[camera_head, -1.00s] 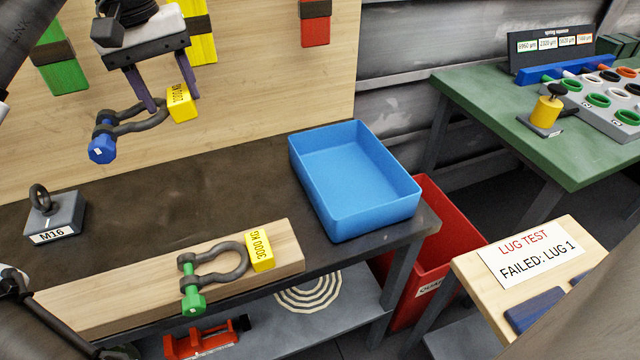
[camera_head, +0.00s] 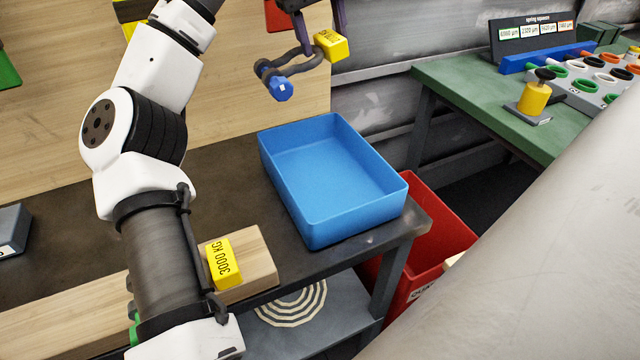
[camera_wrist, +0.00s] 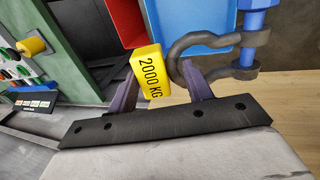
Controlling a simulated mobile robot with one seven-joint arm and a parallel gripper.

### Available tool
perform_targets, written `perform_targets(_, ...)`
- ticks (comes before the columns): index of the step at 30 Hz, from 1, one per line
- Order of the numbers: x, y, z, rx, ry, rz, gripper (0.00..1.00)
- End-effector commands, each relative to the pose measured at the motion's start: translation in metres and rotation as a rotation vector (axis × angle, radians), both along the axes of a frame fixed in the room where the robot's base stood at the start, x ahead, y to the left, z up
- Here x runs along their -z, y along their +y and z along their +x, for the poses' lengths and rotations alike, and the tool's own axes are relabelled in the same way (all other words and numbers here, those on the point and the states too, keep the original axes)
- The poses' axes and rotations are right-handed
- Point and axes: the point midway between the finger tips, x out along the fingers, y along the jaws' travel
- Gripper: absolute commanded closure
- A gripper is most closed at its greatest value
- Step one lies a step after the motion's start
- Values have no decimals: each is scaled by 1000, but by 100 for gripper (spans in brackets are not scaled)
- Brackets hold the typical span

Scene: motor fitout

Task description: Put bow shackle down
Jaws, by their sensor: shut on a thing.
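A dark grey bow shackle with a blue pin (camera_head: 281,88) and a yellow tag (camera_head: 331,44) hangs in the air at the top of the head view. My gripper (camera_head: 312,22) is shut on this shackle, with purple fingers around its bow. In the wrist view the shackle (camera_wrist: 222,40) sits at the fingers, its tag (camera_wrist: 149,72) reading 2000 KG. The empty blue tray (camera_head: 335,180) stands on the dark bench, below the shackle in the head view.
A second shackle's yellow 3000 KG tag (camera_head: 223,262) shows on the wooden block (camera_head: 255,255); my arm hides the rest. A red bin (camera_head: 440,235) stands right of the bench. A green table (camera_head: 460,95) with a gauge board is at back right.

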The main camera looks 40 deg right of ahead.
Motion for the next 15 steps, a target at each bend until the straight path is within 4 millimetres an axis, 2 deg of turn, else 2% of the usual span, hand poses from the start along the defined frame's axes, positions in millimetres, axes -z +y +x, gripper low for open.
perform_targets(5, 11, -12, -7, 5, 2, -5, 92)
perform_targets(15, 91, -10, -7, 4, 1, -4, 92)
